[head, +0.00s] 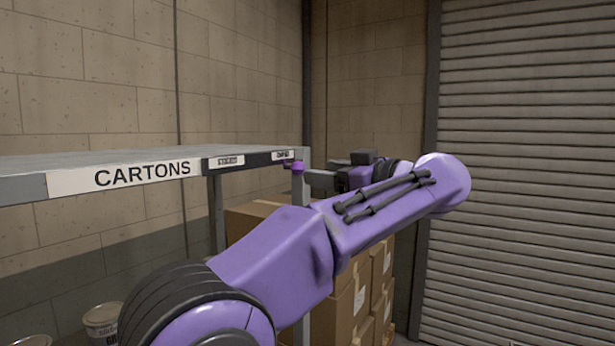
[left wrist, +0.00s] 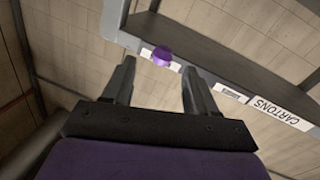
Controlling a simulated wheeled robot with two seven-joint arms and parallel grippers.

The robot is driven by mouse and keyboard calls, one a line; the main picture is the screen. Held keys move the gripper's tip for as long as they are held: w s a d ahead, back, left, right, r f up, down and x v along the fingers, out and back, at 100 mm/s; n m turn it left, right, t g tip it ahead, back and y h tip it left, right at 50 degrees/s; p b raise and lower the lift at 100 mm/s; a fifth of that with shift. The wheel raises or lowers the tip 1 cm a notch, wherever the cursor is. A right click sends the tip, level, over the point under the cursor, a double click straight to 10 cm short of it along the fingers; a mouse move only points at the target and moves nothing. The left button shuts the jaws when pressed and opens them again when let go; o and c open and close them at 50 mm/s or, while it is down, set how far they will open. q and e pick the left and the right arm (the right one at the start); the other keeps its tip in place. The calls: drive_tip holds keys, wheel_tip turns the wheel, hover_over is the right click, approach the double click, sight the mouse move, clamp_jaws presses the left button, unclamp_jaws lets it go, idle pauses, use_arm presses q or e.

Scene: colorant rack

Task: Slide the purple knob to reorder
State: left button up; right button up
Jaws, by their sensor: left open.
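The purple knob (head: 297,167) sits on the front edge of a grey shelf, near its right end, just below a small white label (head: 283,154). Another small label (head: 226,161) is further left along a dark strip. Their print is too small to read surely. My left gripper (head: 309,180) is at the right end of the shelf, close to the knob. In the left wrist view the knob (left wrist: 162,55) shows just beyond and between the tips of the open, empty left gripper (left wrist: 158,68). Contact cannot be told. My right gripper is not in view.
The shelf edge (head: 25,189) carries a large CARTONS label (head: 140,175). A shelf post (head: 301,230) stands below the right end. Stacked cardboard boxes (head: 340,308) are behind my arm. A paint bucket (head: 103,322) is at lower left, and a roller shutter (head: 530,170) at right.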

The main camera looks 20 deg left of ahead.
use_arm(q)
drive_tip(key=v, duration=0.4)
drive_tip(key=shift+d, duration=0.2)
drive_tip(key=shift+a, duration=0.15)
drive_tip(key=shift+w, duration=0.1)
